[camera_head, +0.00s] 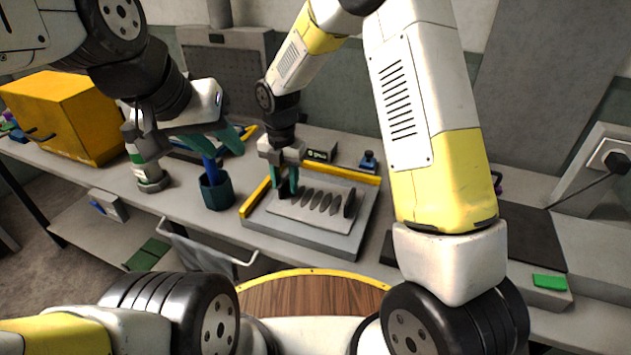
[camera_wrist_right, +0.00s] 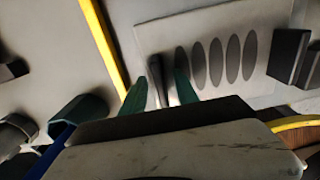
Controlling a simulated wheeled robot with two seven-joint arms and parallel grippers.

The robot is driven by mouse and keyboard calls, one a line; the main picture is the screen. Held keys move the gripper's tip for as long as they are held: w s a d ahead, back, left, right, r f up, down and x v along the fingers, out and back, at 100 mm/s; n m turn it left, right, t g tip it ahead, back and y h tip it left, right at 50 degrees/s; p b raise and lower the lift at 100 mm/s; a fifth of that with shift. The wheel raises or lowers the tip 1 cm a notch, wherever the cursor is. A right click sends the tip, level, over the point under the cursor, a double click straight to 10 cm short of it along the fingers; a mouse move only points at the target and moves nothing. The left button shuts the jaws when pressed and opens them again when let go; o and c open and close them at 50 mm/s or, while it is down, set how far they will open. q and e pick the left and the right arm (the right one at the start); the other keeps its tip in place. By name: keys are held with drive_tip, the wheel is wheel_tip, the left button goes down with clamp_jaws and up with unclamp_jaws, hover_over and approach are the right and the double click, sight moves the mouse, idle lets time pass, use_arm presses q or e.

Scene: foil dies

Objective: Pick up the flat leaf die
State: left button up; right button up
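A pale plate (camera_head: 285,211) on a grey tray carries a row of several dark leaf-shaped ovals (camera_head: 324,202); the row also shows in the right wrist view (camera_wrist_right: 216,62). I cannot tell whether they are slots or flat pieces, nor which is the flat leaf die. My right gripper (camera_head: 288,186) is low at the left end of the row. In the right wrist view its green fingers (camera_wrist_right: 160,92) are apart, with a narrow dark upright piece (camera_wrist_right: 156,75) between them; no firm grip is visible.
A dark upright block (camera_head: 349,203) stands at the row's right end. A yellow strip (camera_head: 254,197) edges the tray. A dark green cup (camera_head: 216,192) with a blue tool and a bottle (camera_head: 147,170) stand left. A small black device (camera_head: 320,151) sits behind.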

drive_tip(key=shift+f, duration=0.2)
clamp_jaws()
idle(1.3)
